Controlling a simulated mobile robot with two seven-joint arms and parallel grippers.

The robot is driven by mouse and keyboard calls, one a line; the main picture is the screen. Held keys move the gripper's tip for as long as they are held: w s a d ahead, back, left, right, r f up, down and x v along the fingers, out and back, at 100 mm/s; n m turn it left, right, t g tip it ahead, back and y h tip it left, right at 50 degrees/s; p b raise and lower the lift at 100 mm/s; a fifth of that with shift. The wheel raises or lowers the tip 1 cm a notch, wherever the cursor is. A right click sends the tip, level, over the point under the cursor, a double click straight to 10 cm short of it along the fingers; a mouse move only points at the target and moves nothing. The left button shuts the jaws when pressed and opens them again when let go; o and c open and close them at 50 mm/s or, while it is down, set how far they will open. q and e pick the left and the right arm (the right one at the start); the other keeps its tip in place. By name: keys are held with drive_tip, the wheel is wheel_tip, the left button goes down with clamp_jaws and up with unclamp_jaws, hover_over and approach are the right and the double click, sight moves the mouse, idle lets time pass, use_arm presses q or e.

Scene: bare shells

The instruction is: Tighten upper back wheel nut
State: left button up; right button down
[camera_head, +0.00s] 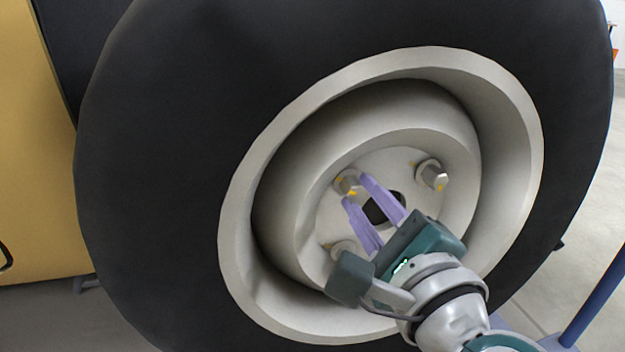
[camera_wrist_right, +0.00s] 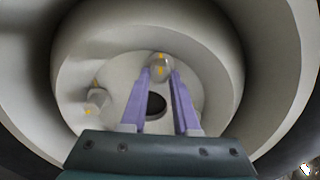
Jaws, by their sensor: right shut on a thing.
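A large black tyre (camera_head: 160,150) on a cream wheel rim (camera_head: 240,225) fills the head view. Metal wheel nuts sit around the dark centre hole of the hub. The upper nut (camera_head: 347,182) has yellow marks and sits at the upper left of the hole. My right gripper (camera_head: 355,189) reaches in from the lower right. Its two purple fingers are shut on this nut, one on each side. In the right wrist view the nut (camera_wrist_right: 160,66) lies between the fingertips. My left gripper is out of view.
Another nut (camera_head: 433,175) sits at the hub's upper right, and one (camera_head: 345,250) at the lower left is partly hidden by my gripper. The deep rim wall surrounds my right gripper. A yellow body panel (camera_head: 35,150) stands at the left.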

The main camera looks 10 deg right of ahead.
drive_tip(key=c, duration=0.7)
unclamp_jaws()
drive_tip(key=shift+o, duration=0.2)
drive_tip(key=s+p, duration=0.2)
drive_tip(key=s, duration=0.8)
drive_tip(key=shift+d, duration=0.15)
